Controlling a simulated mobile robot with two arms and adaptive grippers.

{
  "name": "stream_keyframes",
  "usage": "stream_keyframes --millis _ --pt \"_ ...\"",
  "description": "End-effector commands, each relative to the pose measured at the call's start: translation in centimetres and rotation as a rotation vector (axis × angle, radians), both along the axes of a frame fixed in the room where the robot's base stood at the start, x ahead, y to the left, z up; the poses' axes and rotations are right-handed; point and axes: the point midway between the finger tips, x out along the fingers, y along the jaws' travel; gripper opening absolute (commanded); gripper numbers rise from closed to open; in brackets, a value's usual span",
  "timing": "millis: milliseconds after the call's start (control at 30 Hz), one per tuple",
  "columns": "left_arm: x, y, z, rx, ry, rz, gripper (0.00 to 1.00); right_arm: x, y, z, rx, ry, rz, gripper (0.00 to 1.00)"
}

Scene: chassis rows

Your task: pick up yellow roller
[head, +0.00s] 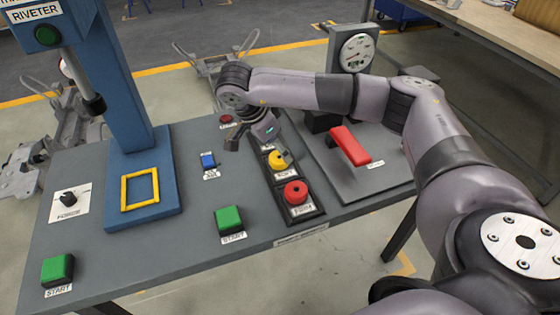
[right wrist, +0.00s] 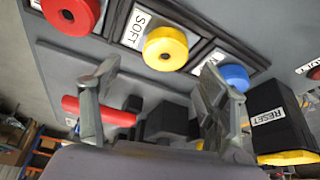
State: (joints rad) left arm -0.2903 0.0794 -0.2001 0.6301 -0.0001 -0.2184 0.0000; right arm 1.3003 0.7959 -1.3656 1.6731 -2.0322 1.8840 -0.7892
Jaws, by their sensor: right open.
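The yellow roller (head: 277,158) sits in the middle slot of a dark holder (head: 321,214) on the grey bench. It also shows in the right wrist view as a yellow disc (right wrist: 165,48) beside a SOFT label. My right gripper (head: 260,150) is open above the holder, close to the yellow roller, and partly covers it in the head view. In the right wrist view its two fingers are spread, with the roller showing beyond and between them. Nothing is held. My left gripper is not in view.
A red roller (head: 295,192) sits in the near slot. A blue roller (right wrist: 234,77) is in the far slot. A plate with a red lever (head: 350,145) and a gauge (head: 357,53) stands to the right. Green START buttons (head: 228,219) and the blue riveter (head: 110,85) are to the left.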

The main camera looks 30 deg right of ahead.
Motion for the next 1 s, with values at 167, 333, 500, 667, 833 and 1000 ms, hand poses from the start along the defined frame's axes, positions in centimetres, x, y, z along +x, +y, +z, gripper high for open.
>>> stream_keyframes --millis 167,333,500,667,833,1000 --pt "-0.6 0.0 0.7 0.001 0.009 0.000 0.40 0.5 -0.8 -2.6 -0.001 0.002 -0.002 0.68" --pt "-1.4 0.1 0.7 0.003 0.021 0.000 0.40 0.5 -1.4 -4.0 -0.001 0.002 -0.001 0.68" --pt "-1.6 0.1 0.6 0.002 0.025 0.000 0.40 0.5 -1.4 -4.2 -0.001 0.000 0.000 0.68" --pt "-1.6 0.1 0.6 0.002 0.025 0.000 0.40 0.5 -1.4 -4.2 -0.001 0.000 0.000 0.62" --pt "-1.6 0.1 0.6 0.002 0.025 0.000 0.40 0.5 -1.4 -4.1 0.000 0.000 0.000 0.50" --pt "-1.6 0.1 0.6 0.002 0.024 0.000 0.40 0.5 -1.4 -4.1 0.000 0.000 0.000 0.39"
